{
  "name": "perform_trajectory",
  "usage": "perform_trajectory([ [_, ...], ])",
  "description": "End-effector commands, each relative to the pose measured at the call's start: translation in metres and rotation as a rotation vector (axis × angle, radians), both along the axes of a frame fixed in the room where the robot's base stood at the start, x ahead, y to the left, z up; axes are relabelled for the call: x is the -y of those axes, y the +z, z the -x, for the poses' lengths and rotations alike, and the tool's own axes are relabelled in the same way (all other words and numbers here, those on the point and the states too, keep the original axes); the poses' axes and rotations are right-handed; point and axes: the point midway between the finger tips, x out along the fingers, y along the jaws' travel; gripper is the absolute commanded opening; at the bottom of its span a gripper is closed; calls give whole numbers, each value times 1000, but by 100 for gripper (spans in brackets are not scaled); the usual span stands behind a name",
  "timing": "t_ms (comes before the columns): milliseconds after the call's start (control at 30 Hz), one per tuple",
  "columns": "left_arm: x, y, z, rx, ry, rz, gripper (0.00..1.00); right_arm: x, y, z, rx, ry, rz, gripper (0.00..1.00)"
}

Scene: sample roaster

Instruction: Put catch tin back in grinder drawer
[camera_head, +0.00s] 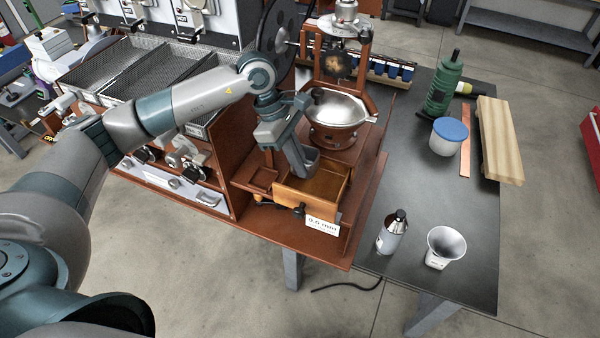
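The wooden grinder drawer (334,199) is pulled out at the front of the grinder base, with a dark knob and a "0.6 mm" label on its front. My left gripper (295,158) points down over the back left of the drawer. A small grey container, which looks like the catch tin (311,157), is at its fingertips. The gripper looks shut on the tin; the fingers hide part of it. The tin is over the drawer's back edge, and I cannot tell whether it touches the drawer floor. My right gripper is not in view.
The grinder's metal bowl (338,108) stands just behind the drawer. A silver bottle (392,232) and a white funnel cup (445,247) stand on the dark table to the right. A blue-lidded jar (448,137) and a wooden block (498,140) are farther back. The table's middle is clear.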

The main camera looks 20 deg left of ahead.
Motion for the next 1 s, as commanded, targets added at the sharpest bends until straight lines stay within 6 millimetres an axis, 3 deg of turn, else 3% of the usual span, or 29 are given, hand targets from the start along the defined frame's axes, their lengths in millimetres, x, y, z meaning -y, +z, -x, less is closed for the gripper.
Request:
perform_trajectory([
  [167,0,-13,-1,0,2,1,0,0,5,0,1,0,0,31],
  [567,0,-18,0,-1,1,1,0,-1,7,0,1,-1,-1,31],
  [833,0,-48,0,-3,1,1,0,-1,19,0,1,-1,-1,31],
  [1000,0,-56,-1,1,1,0,0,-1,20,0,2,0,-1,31],
])
